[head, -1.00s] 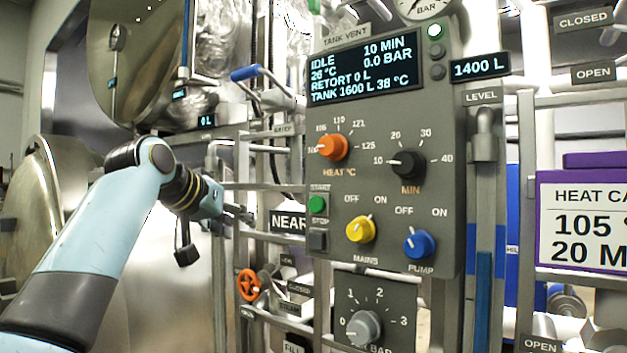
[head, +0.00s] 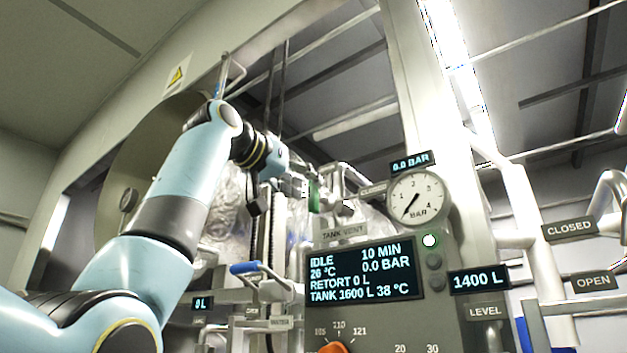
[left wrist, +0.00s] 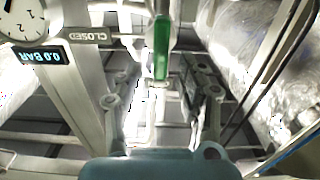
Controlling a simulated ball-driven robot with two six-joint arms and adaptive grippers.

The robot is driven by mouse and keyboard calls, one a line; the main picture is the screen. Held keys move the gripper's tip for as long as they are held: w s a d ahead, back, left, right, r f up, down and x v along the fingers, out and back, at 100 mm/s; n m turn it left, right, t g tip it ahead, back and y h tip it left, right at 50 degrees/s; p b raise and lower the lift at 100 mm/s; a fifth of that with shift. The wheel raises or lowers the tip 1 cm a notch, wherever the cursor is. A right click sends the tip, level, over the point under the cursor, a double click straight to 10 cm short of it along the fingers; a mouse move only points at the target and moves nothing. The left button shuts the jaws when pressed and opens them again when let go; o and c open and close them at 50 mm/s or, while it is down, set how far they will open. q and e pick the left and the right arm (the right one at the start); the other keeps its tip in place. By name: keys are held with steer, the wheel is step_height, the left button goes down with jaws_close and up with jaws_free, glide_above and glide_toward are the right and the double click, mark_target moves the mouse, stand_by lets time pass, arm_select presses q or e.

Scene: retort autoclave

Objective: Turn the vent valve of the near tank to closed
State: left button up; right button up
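The vent valve has a green handle (head: 314,195), above the TANK VENT label (head: 342,231) and to the left of a CLOSED label (head: 373,189). My left gripper (head: 298,187) is close to the handle in the head view. In the left wrist view, my left gripper (left wrist: 160,82) is open, with one finger on each side. The green handle (left wrist: 161,48) hangs lengthwise at the gap between the fingertips, with no clear contact. The CLOSED label (left wrist: 88,36) appears upside down there. My right gripper is not in view.
A round pressure gauge (head: 418,198) and the control panel (head: 440,325) stand to the right of the valve. A blue-handled lever (head: 246,268) is below left. Pipes and shiny wrapped ducting (left wrist: 240,35) crowd the space around the gripper.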

mark_target(310, 186)
arm_select(q)
steer(key=p+x, duration=0.1)
steer(key=x, duration=0.1)
steer(key=shift+w+d+r, duration=0.15)
steer(key=shift+w, duration=0.05)
steer(key=shift+w+d+f, duration=0.2)
steer(key=shift+w+d, duration=0.05)
steer(key=shift+w, duration=0.15)
steer(key=shift+c, duration=0.2)
jaws_close()
